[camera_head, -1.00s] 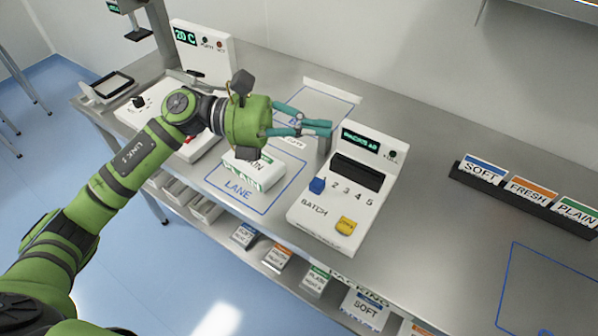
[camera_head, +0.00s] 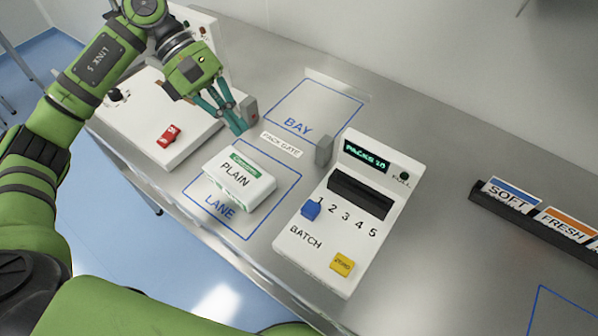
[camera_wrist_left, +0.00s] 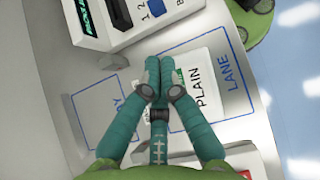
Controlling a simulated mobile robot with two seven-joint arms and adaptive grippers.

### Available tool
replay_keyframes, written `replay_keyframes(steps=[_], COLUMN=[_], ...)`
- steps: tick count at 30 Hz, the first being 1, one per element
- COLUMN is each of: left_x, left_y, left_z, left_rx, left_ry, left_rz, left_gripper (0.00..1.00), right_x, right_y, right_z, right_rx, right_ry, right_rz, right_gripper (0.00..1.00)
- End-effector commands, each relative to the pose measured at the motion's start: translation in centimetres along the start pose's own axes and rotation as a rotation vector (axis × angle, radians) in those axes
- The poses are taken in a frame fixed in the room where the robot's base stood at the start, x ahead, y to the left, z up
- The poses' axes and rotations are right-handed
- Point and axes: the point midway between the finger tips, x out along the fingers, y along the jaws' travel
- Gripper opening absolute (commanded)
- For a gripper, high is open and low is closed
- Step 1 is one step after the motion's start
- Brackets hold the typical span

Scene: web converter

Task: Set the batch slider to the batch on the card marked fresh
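The batch console (camera_head: 350,210) is white, with BATCH and the numbers 1 to 5 on its top. Its blue slider knob (camera_head: 311,209) sits at 1; the knob also shows at the top of the left wrist view (camera_wrist_left: 156,8). The FRESH card (camera_head: 564,226) has an orange band and stands in the black rack at the right; no batch number is legible on it. My left gripper (camera_head: 240,126) is left of the console, near the pack gate. Its teal fingertips (camera_wrist_left: 158,68) are together and empty. My right gripper is out of view.
A PLAIN pack (camera_head: 239,178) lies in the LANE outline (camera_head: 271,208). The empty BAY outline (camera_head: 315,108) is behind it. A yellow ZERO button (camera_head: 342,263) is on the console's front. A SOFT card (camera_head: 511,193) stands beside FRESH. The counter between console and rack is clear.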

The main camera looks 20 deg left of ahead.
Motion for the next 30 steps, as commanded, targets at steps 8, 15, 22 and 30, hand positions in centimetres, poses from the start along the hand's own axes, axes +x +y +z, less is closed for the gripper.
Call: replay_keyframes(steps=[8,15,22,30], left_x=[4.3,5.4,8.7,14.5], left_y=[0.0,0.0,-0.1,-0.1], left_z=[-4.2,-4.8,-4.5,-4.4], left_rx=[-0.001,-0.001,-0.001,-0.002], left_ry=[-0.001,-0.001,-0.004,-0.005], left_rz=[0.0,-0.002,-0.007,-0.005], left_gripper=[0.0,0.0,0.0,0.0], right_x=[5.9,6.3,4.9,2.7], right_y=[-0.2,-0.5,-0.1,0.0], right_z=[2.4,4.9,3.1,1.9], right_rx=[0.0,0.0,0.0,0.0], right_ry=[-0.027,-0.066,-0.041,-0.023], right_rz=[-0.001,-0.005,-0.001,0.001], right_gripper=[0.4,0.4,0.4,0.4])
